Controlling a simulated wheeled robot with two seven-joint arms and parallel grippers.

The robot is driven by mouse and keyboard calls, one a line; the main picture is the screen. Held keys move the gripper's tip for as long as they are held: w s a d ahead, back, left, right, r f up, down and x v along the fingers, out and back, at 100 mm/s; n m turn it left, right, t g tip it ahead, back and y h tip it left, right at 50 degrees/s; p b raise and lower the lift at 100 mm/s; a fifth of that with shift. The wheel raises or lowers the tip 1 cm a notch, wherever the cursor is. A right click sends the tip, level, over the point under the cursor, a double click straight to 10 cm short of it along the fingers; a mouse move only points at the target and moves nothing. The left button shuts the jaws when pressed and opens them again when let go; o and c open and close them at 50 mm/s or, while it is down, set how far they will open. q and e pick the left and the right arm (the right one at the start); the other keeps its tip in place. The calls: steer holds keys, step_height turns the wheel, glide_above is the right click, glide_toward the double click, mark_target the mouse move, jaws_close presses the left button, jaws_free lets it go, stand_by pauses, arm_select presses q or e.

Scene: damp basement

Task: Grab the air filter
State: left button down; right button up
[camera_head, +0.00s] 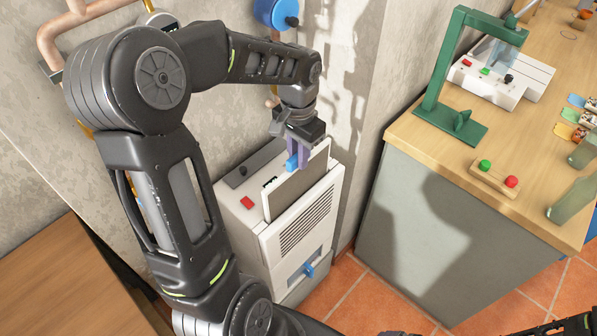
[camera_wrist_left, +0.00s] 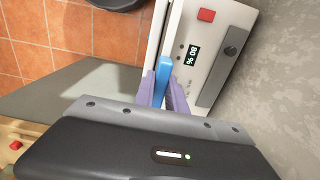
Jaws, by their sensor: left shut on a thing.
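The air filter (camera_head: 297,192) is a flat grey panel in a pale frame, standing partly up out of the top of a white dehumidifier (camera_head: 322,210). A blue tab (camera_head: 291,162) is at its top edge. My left gripper (camera_head: 298,152) comes down from above and is shut on the blue tab. In the left wrist view, the two purple fingertips (camera_wrist_left: 163,98) close around the blue tab (camera_wrist_left: 163,72), and the filter's pale edge (camera_wrist_left: 158,30) runs away beyond it. The filter's lower part is hidden inside the machine.
The dehumidifier has a red button (camera_head: 247,203), a display reading 80 % and a blue-handled drawer (camera_head: 309,269). A workbench (camera_head: 437,140) with a green stand (camera_head: 447,85) is to the right. Pipes (camera_head: 70,30) and a blue valve (camera_head: 275,13) are on the wall behind.

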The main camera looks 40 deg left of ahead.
arm_select(q)
step_height(320, 180, up, 16)
steer(key=p, duration=0.1)
steer(key=shift+p, duration=0.3)
stand_by(0.6)
